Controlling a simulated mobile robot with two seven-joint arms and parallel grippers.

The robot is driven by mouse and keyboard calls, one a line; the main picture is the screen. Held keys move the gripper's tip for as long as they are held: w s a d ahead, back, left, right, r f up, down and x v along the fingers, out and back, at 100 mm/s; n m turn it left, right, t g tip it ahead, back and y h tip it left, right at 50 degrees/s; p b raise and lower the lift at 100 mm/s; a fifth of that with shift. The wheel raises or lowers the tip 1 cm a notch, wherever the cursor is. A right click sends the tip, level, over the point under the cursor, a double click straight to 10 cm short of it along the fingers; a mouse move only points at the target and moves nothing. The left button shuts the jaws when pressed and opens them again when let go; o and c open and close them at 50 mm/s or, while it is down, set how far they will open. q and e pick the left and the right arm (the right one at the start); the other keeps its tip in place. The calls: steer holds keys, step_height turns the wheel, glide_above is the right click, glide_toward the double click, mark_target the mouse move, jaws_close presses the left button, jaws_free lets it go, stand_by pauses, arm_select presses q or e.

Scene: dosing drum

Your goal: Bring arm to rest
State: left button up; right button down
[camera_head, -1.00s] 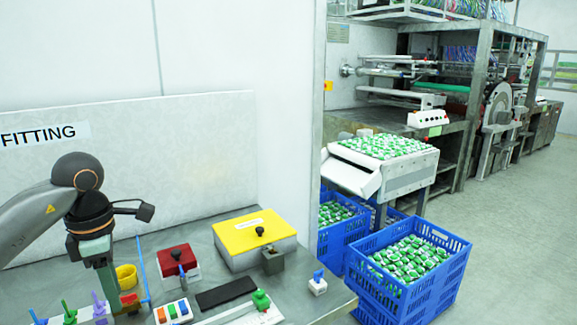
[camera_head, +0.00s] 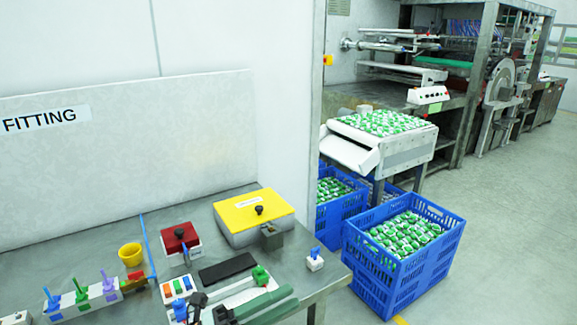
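I cannot tell the exact height between the gripper and the bench. My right gripper is not in view.
The metal bench (camera_head: 205,216) carries a yellow box (camera_head: 247,228), a red box (camera_head: 178,237), a yellow cup (camera_head: 130,254), a black pad (camera_head: 226,268) and a rack of coloured pegs (camera_head: 82,295). A blue crate (camera_head: 385,280) of green-white packets stands to the right. Open floor lies beyond.

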arm_select(q)
steer(key=a+f+n+t+y+p, duration=0.1)
steer(key=a+f+n+t+y, duration=0.5)
steer(key=n, duration=0.5)
steer(key=a+f+n+t+y+p, duration=0.1)
steer(key=a+f+n+t+y, duration=0.25)
steer(key=f+n+y, duration=0.55)
steer(key=s+a+f+n+g+y, duration=0.1)
steer(key=s+a+f+n+g, duration=0.2)
steer(key=s+f, duration=0.4)
steer(key=s+a+f+n+g+y, duration=0.1)
steer(key=s+a+f+n+g, duration=0.1)
steer(key=s+f+n+g, duration=0.2)
steer(key=s+f+n, duration=0.2)
steer(key=s, duration=0.1)
steer(key=shift+s+a+f+y, duration=0.2)
steer(key=shift+a+f+y, duration=0.15)
steer(key=shift+a+y, duration=0.05)
